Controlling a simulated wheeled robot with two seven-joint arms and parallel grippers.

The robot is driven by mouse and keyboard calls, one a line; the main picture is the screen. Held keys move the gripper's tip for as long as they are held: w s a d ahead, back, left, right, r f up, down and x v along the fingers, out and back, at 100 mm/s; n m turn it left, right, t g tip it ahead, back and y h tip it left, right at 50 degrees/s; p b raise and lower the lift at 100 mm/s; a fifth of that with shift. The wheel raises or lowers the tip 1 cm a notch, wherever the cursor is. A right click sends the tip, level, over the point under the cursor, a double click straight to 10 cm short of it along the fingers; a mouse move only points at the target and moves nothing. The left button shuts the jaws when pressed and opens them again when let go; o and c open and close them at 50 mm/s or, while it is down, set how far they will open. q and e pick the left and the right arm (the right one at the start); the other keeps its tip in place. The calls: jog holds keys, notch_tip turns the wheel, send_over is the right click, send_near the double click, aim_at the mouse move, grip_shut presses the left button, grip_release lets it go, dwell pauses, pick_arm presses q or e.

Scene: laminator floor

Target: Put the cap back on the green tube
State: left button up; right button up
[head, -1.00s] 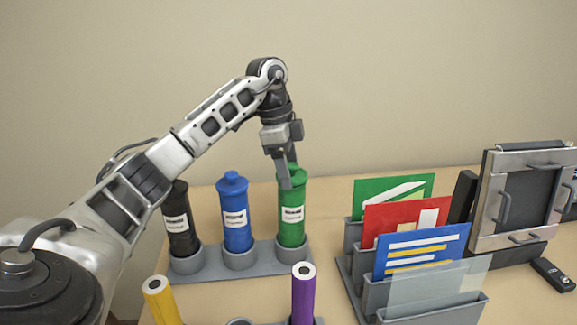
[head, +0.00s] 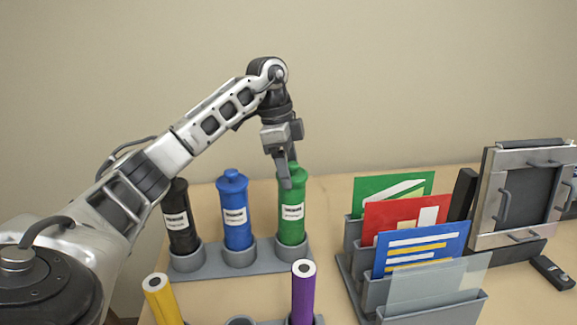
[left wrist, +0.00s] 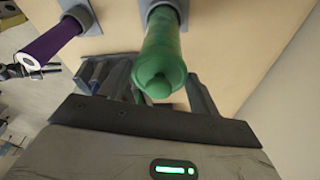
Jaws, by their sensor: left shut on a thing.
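The green tube (head: 291,226) stands upright in the right-hand socket of the grey rack (head: 203,268). It also shows in the left wrist view (left wrist: 160,43). A green cap (head: 296,171) with a small knob is at the tube's top, in line with it; I see no clear gap, but the fingers partly hide the joint. In the left wrist view the cap (left wrist: 158,83) lies between my fingers. My left gripper (head: 286,174) comes down from above and is shut on the cap.
A blue tube (head: 235,230) and a black tube (head: 180,232), both capped, stand left in the same rack. A yellow tube (head: 160,300) and a purple tube (head: 303,292) stand in front. A folder stand (head: 375,296) is at the right, near a grey metal-framed panel (head: 483,215).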

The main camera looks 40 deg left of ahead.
pick_arm(q)
jog(key=o, duration=1.3)
jog(key=shift+r, duration=0.1)
jog(key=shift+w+d+v, duration=0.15)
jog(key=shift+d+v, duration=0.05)
jog(key=shift+v, duration=0.9)
jog(key=shift+w+d+v, duration=0.1)
jog(key=shift+d+v, duration=0.1)
jog(key=shift+v, duration=0.95)
jog(key=shift+w+d+v, duration=0.15)
jog(key=shift+d+v, duration=0.05)
jog(key=shift+v, duration=0.9)
jog(key=shift+r, duration=0.2)
grip_shut()
jog(key=shift+f, duration=0.15)
